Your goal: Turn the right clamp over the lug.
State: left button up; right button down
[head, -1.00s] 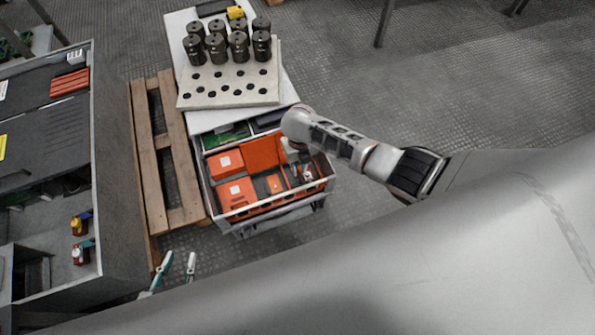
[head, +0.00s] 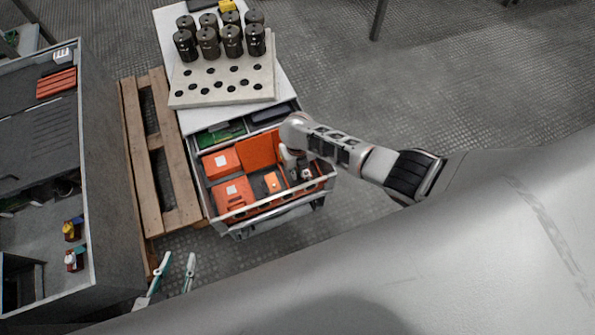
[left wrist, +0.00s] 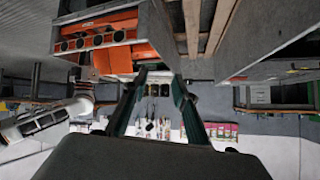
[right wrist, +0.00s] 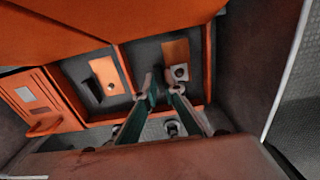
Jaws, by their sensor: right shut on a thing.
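My right gripper (right wrist: 160,82) reaches down into the open drawer, seen in the head view (head: 294,172). Its fingertips are close together on a small part between them, apparently the right clamp, mostly hidden by the fingers. Just past the tips, in the right compartment, is a copper-coloured lug plate (right wrist: 176,52) with a round bolt or hole. The left compartment holds a similar copper plate (right wrist: 105,76) with a dark bar beside it. I cannot tell how far the clamp is turned. My left gripper (head: 176,262) is open and empty, low beside the pallet; its fingers show apart (left wrist: 160,82).
The orange-lined drawer (head: 228,222) has raised walls and dividers around my right gripper. Dark cylinders (head: 208,42) stand on a perforated board (head: 222,90) behind it. A wooden pallet (head: 165,165) and a grey cabinet (head: 110,190) stand to the left. Floor at right is clear.

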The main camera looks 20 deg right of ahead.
pick_arm(q)
jog(key=shift+s+f, duration=0.1)
jog(key=shift+s, duration=0.1)
pick_arm(e)
jog(key=shift+m, duration=0.7)
jog(key=m+p, duration=0.1)
jog(key=m, duration=0.3)
jog(key=shift+m, duration=0.9)
jog(key=m, duration=0.2)
jog(key=shift+m+p, duration=0.35)
jog(key=shift+m, duration=0.05)
jog(key=m, duration=0.3)
jog(key=shift+s+m, duration=0.1)
jog(key=shift+m, duration=0.2)
jog(key=m, duration=0.3)
jog(key=shift+p, duration=0.35)
pick_arm(q)
jog(key=shift+a, duration=0.4)
pick_arm(e)
jog(key=shift+m, duration=0.7)
